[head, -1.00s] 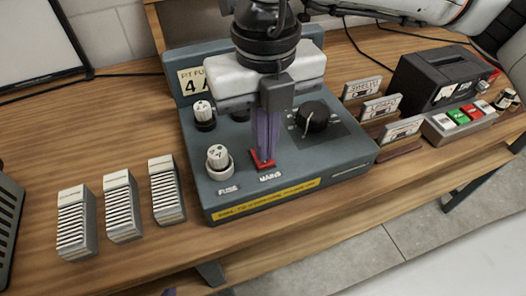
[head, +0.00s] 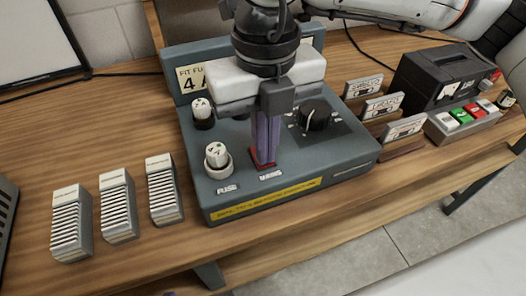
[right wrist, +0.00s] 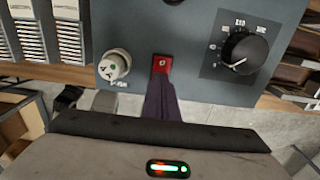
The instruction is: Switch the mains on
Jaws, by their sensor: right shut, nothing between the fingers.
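The red mains switch (head: 256,161) is on the sloped front of a blue-grey control box (head: 330,165), above the MAINS label. It also shows in the right wrist view (right wrist: 161,64). My right gripper (head: 265,160) is shut and empty, pointing down with its fingertips at the switch. The fingers appear to touch the switch and hide part of it, so its position is hard to tell. A white fuse knob (head: 217,156) is just left of the switch. A black dial (head: 317,116) is to the right. My left gripper is not in view.
Several grey ribbed blocks (head: 118,205) stand on the wooden table left of the box. Cassettes (head: 383,107) in stands, a black player (head: 435,78) and a panel of coloured buttons (head: 437,127) stand to the right. Table's front edge is close below the box.

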